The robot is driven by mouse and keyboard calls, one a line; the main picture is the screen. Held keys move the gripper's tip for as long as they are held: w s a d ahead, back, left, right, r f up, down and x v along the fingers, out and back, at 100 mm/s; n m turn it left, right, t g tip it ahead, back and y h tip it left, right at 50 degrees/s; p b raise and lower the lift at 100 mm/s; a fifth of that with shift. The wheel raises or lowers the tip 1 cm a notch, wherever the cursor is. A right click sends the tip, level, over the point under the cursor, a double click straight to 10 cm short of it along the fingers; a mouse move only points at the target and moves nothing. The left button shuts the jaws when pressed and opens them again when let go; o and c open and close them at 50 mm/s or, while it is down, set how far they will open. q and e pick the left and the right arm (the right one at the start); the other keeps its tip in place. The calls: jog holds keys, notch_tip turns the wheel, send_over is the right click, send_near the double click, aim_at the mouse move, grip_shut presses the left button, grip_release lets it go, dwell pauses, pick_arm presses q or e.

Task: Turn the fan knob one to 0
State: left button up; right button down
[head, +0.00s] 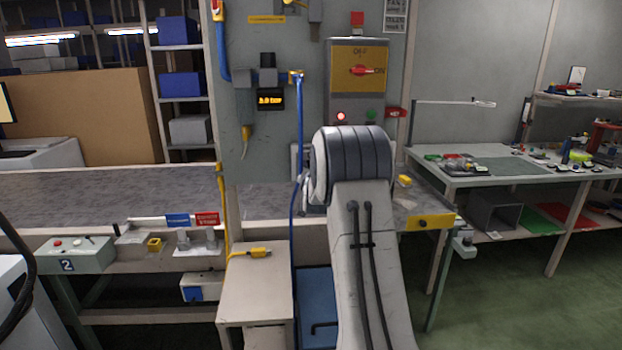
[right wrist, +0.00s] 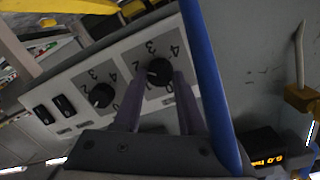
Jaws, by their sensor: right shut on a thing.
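My right gripper (right wrist: 158,80) is shut on a round black knob (right wrist: 158,70), with one finger on each side of it. This knob sits on a pale control panel (right wrist: 72,88) and has a printed scale with numbers around it. Its pointer is too small to read surely. A second black knob (right wrist: 101,95) with a similar scale sits to its left, clear of the fingers. I cannot read which knob is number one. In the head view my own right arm hides the gripper and most of the panel. My left gripper is not in view.
A blue pipe (right wrist: 212,85) runs close beside the right finger. Two black rocker switches (right wrist: 52,110) sit at the panel's left. In the head view a grey cabinet with a red switch handle (head: 364,71) stands above my arm, and a conveyor (head: 100,192) runs to the left.

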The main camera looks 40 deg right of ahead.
jog(key=shift+w+a+f+n+t+h+b, duration=0.15)
jog(key=shift+n+b, duration=1)
jog(key=shift+n, duration=3.15)
jog(key=shift+s+d+f+n+t+h+b, duration=0.2)
jog(key=shift+n+b, duration=0.9)
jog(key=shift+n, duration=3.2)
jog(key=shift+w+a+f+n+t+h+b, duration=0.2)
jog(key=shift+n+b, duration=0.95)
jog(key=shift+n, duration=3.15)
jog(key=shift+r, duration=0.2)
jog(key=shift+c, duration=2.4)
grip_release()
jog(key=b+v, duration=0.1)
jog(key=v, duration=0.9)
jog(key=shift+s+b, duration=0.3)
jog(key=shift+b, duration=0.1)
